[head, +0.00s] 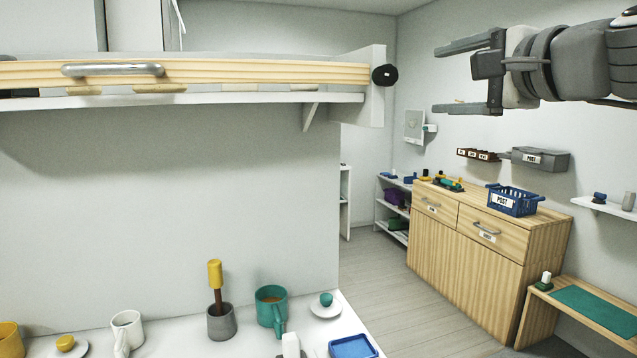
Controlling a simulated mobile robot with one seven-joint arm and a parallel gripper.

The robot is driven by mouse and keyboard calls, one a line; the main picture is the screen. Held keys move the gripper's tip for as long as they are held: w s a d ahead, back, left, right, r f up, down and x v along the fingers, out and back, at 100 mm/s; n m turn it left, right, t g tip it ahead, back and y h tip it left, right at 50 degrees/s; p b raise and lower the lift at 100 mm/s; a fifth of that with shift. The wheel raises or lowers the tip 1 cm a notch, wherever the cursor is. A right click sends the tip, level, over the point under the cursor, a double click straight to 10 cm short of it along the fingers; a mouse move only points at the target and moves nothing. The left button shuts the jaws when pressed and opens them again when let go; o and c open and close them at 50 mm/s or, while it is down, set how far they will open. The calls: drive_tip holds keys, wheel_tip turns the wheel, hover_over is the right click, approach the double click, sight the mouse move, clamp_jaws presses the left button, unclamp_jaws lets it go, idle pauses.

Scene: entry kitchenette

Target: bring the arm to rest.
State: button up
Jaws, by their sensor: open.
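My gripper (462,77) is at the upper right of the head view. Its two dark fingers point left and are spread wide apart. Nothing is between them, and it touches nothing that I can see. The arm comes in from the right edge. The gripper hangs in the air, and in the picture it lies in front of the far wall, right of the shelf's end. The rest of the arm is cut off by the frame.
A wall shelf (220,98) with a wooden rail spans the upper left. Below, a white counter (250,340) holds mugs, a grey mortar (221,322) and a blue tray (352,346). A wooden cabinet (465,250) bears a blue basket (513,201). Open floor (385,285) lies between.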

drive_tip(key=s+a+f+n+g+h+p, duration=0.2)
drive_tip(key=s+f+n+g+p, duration=0.2)
drive_tip(key=f, duration=1.1)
drive_tip(key=s+a+f+n+g+h+p, duration=0.2)
drive_tip(key=s+f+n+g, duration=0.4)
drive_tip(key=s+f+n, duration=0.4)
drive_tip(key=s+f+h+p, duration=0.1)
drive_tip(key=s+f+p, duration=0.1)
drive_tip(key=s+f, duration=0.2)
drive_tip(key=shift+s+a+f+n+g+h, duration=0.15)
drive_tip(key=shift+s+f+n+g+h, duration=0.2)
drive_tip(key=shift+s, duration=0.2)
